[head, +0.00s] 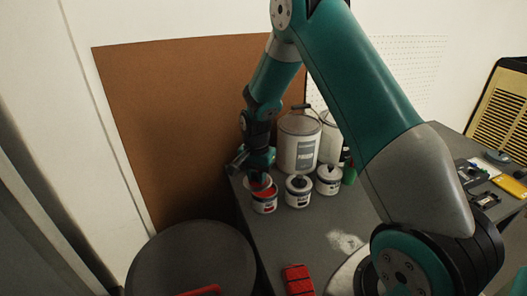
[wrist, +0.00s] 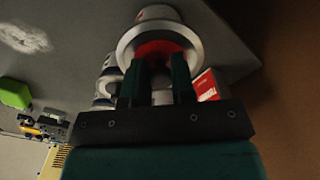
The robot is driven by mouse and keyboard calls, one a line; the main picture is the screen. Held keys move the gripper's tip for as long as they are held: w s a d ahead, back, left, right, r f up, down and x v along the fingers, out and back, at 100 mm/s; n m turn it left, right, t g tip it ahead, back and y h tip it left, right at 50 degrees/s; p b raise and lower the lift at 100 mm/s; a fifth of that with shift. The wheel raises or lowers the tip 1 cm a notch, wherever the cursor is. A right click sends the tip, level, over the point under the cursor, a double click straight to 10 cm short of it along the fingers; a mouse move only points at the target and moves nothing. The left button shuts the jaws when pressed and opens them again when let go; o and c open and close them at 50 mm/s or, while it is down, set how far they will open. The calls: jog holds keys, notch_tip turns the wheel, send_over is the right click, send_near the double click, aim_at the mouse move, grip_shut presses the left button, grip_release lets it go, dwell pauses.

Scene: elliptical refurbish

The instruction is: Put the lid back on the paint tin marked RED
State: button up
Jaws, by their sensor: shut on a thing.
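A small white tin (head: 264,205) with a red band and red at its top stands at the left end of the small tins on the grey bench. My gripper (head: 259,174) is just above it. A pale disc, the lid (head: 257,183), shows under the fingers, close over the tin; I cannot tell whether they touch. In the wrist view my gripper (wrist: 156,85) is shut on the lid, with a pale piece between the fingers. A grey ring with red inside (wrist: 158,44) lies beyond the fingertips. The tin's wording is too small to read.
Two small lidded tins (head: 298,191) (head: 328,180) stand to the right. Large pale cans (head: 298,145) stand behind. A round dark stool top (head: 192,262) and a red grid-like piece (head: 298,280) are nearer. A brown board (head: 180,120) stands behind the bench's left end.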

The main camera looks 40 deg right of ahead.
jog(key=d+r+m, duration=0.1)
jog(key=d+r+m+p, duration=0.1)
jog(key=m, duration=0.1)
jog(key=shift+w+d+r, duration=0.15)
jog(key=shift+w+d, duration=0.1)
jog(key=shift+w, duration=0.1)
jog(key=shift+d+m, duration=0.25)
jog(key=shift+m, duration=0.25)
jog(key=shift+w, duration=0.1)
notch_tip(320, 180, down, 4)
jog(key=b, duration=0.3)
jog(key=shift+d+f+b, duration=0.1)
jog(key=shift+f+b, duration=0.1)
jog(key=shift+b, duration=0.1)
jog(key=shift+f+b, duration=0.55)
jog(key=shift+f, duration=0.4)
jog(key=shift+p, duration=0.3)
jog(key=shift+f, duration=0.15)
dwell(0.6)
